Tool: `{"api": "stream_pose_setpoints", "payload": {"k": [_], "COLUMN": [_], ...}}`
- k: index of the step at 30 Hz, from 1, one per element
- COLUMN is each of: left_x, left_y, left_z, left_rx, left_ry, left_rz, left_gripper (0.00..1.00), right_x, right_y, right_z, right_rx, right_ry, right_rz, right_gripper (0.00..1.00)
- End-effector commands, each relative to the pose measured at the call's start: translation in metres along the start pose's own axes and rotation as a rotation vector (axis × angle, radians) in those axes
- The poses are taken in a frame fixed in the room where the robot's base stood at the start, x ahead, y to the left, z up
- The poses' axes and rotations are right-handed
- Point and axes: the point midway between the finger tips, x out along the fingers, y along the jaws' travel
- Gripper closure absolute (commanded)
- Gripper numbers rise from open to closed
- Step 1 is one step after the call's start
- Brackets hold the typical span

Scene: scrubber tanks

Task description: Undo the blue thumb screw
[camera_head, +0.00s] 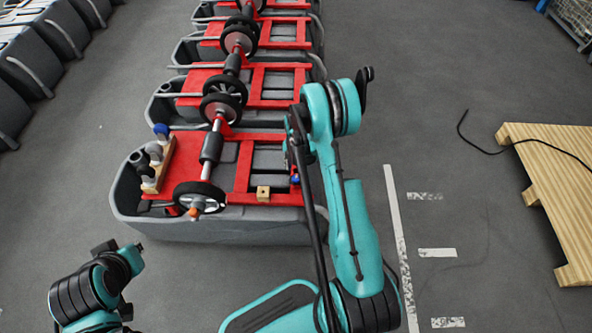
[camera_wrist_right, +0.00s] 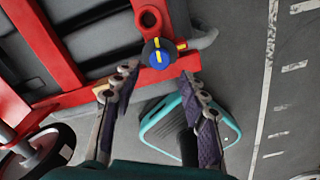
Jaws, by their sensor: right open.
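The blue thumb screw (camera_wrist_right: 158,52) is a round blue and dark knob with yellow marks. It sits on a red frame bar (camera_wrist_right: 160,75) in the right wrist view. In the head view the blue knob (camera_head: 296,178) shows small at the right end of the red frame, beside my right arm. My right gripper (camera_wrist_right: 160,83) is open, with its two fingers on either side below the knob and nothing between them. I cannot tell how far it is above the bar. My left arm shows at the lower left of the head view; its gripper cannot be made out.
The grey tank (camera_head: 230,228) holds the red frame, a shaft with black wheels (camera_head: 200,195), a small wooden block (camera_head: 263,193) and a wooden rack (camera_head: 160,165) with bottles. More tanks stand behind it. A wooden pallet (camera_head: 550,190) and black cable (camera_head: 485,150) lie at right.

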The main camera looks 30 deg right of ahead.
Motion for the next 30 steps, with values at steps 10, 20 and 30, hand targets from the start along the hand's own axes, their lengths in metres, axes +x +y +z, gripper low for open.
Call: {"api": "stream_pose_setpoints", "payload": {"k": [10, 20, 30], "left_x": [0.021, 0.019, 0.02], "left_y": [0.0, 0.0, 0.0], "left_z": [0.015, 0.014, 0.014], "left_rx": [0.0, 0.0, 0.0], "left_ry": [0.0, 0.0, 0.0], "left_rz": [0.0, 0.0, 0.0], "left_gripper": [1.0, 1.0, 1.0], "right_x": [0.049, 0.075, 0.079], "right_y": [0.0, 0.0, 0.0], "right_z": [0.0, 0.0, -0.001], "right_rx": [-0.003, -0.003, -0.004], "right_ry": [0.0, 0.0, 0.001], "right_rz": [0.0, 0.0, 0.0], "right_gripper": [0.57, 0.57, 0.57]}}
